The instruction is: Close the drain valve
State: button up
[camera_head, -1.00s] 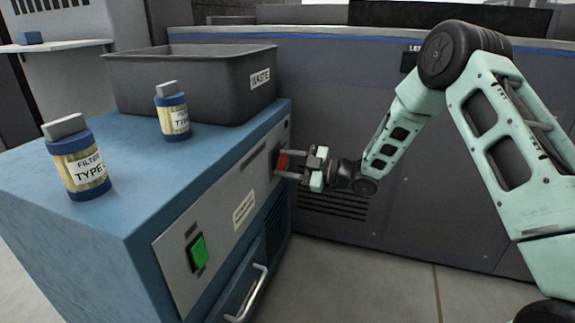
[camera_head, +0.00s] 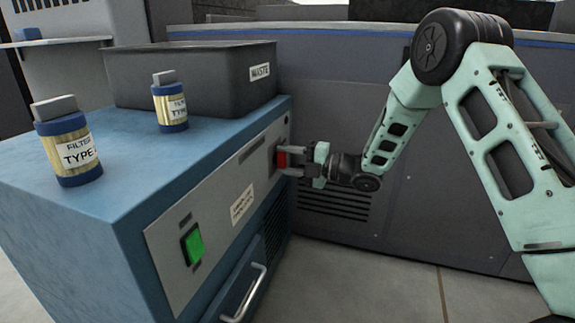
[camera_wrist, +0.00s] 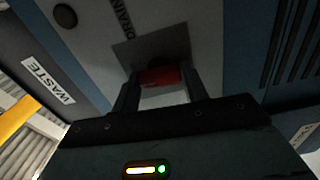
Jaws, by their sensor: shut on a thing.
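The drain valve's red handle (camera_head: 282,159) sticks out from the far end of the blue unit's front panel. In the wrist view the red handle (camera_wrist: 160,77) lies crosswise between my fingers, in front of a dark plate with a partly visible "DRAIN" label (camera_wrist: 126,18) beside it. My gripper (camera_head: 290,160) reaches it from the right and is shut on the handle. It also shows in the wrist view (camera_wrist: 158,90), with a finger at each end of the handle. The valve's stem is mostly hidden behind the handle.
Two filter canisters (camera_head: 68,145) (camera_head: 170,108) and a grey waste bin (camera_head: 190,75) stand on the blue unit (camera_head: 110,190). A green switch (camera_head: 194,245) and a drawer handle (camera_head: 247,295) are on its front. A dark vented cabinet (camera_head: 400,215) stands behind my arm.

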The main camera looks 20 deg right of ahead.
jog(key=shift+d+f+n, duration=0.1)
jog(key=shift+n, duration=0.4)
jog(key=o, duration=1)
jog(key=p+v, duration=0.6)
jog(key=v, duration=1.1)
jog(key=shift+s+p, duration=0.15)
jog(key=shift+p, duration=0.25)
jog(key=shift+d, duration=0.1)
